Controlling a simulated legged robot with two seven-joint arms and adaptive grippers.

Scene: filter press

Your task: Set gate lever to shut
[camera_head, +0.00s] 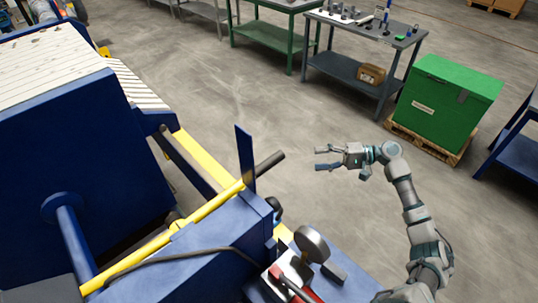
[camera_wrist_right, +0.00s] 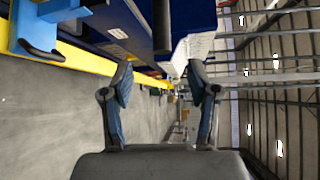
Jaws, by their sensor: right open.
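A long yellow bar (camera_head: 210,207) with a dark round grip (camera_head: 270,162) at its end runs along the blue machine; it looks like the gate lever, though I cannot be sure. An upright blue plate (camera_head: 244,160) stands beside the grip. In the right wrist view a dark bar (camera_wrist_right: 162,28) shows beyond the fingers, probably the same grip. My right gripper (camera_head: 324,158) is open and empty, to the right of the grip and apart from it. Its two fingers also show in the right wrist view (camera_wrist_right: 161,85), with nothing between them. My left gripper is not in view.
A pressure gauge (camera_head: 311,243) and a red handle (camera_head: 298,287) sit on the near blue stand. The blue press body (camera_head: 85,165) fills the left. A green crate (camera_head: 447,105) and a grey workbench (camera_head: 362,72) stand farther back. Bare floor lies between.

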